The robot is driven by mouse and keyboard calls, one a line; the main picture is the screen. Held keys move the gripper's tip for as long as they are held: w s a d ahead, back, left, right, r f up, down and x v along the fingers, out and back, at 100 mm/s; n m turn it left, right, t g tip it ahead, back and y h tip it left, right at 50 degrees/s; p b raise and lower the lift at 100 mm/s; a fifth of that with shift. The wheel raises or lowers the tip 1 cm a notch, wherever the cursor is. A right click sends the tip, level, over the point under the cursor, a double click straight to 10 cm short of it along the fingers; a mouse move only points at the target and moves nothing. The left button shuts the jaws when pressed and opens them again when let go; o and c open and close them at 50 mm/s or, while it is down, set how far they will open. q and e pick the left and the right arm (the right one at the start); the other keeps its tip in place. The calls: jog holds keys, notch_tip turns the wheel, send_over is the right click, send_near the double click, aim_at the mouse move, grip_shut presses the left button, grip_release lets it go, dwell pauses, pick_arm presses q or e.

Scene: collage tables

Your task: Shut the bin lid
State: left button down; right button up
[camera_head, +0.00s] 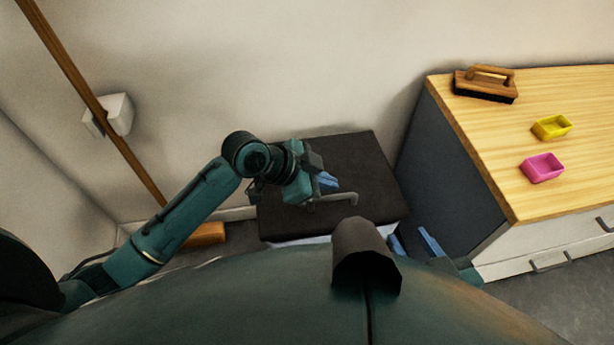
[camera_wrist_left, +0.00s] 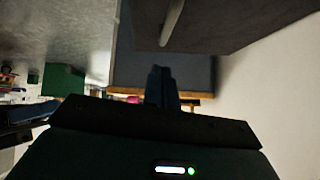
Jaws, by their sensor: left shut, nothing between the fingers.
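The bin's lid (camera_head: 350,160) is a dark, nearly black panel against the wall in the head view, with a thin grey bar handle (camera_head: 335,198) near its front. It looks about flat, but whether it is fully down I cannot tell. A pale strip of the bin body (camera_head: 298,241) shows under its front edge. My left gripper (camera_head: 330,181) is shut and empty, over the lid beside the handle; contact is unclear. The left wrist view shows its blue fingers (camera_wrist_left: 162,88) together, with the handle (camera_wrist_left: 172,22) above them in the picture. My right gripper (camera_head: 416,243) is partly hidden, its blue fingers apart.
A wood-topped cabinet (camera_head: 512,205) stands right of the bin, holding a brush (camera_head: 486,84), a yellow tray (camera_head: 551,127) and a pink tray (camera_head: 542,168). A broom (camera_head: 130,155) leans at the left wall. My body hides the floor in front.

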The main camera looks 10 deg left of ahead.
aim_at(325, 213)
pick_arm(q)
jog(key=f, duration=0.3)
jog(key=shift+w+d+b, duration=0.2)
jog(key=shift+w+b, duration=0.05)
jog(key=shift+b, duration=0.15)
jog(key=shift+w+f, duration=0.15)
jog(key=shift+f, duration=0.55)
pick_arm(e)
jog(key=shift+w+a+f+n, duration=0.1)
jog(key=shift+a+f+n, duration=0.15)
jog(key=shift+f, duration=0.2)
jog(key=shift+w+a+f+n, duration=0.1)
jog(key=shift+a+f+n, duration=0.1)
jog(key=shift+f, duration=0.25)
pick_arm(q)
jog(key=shift+f, duration=0.15)
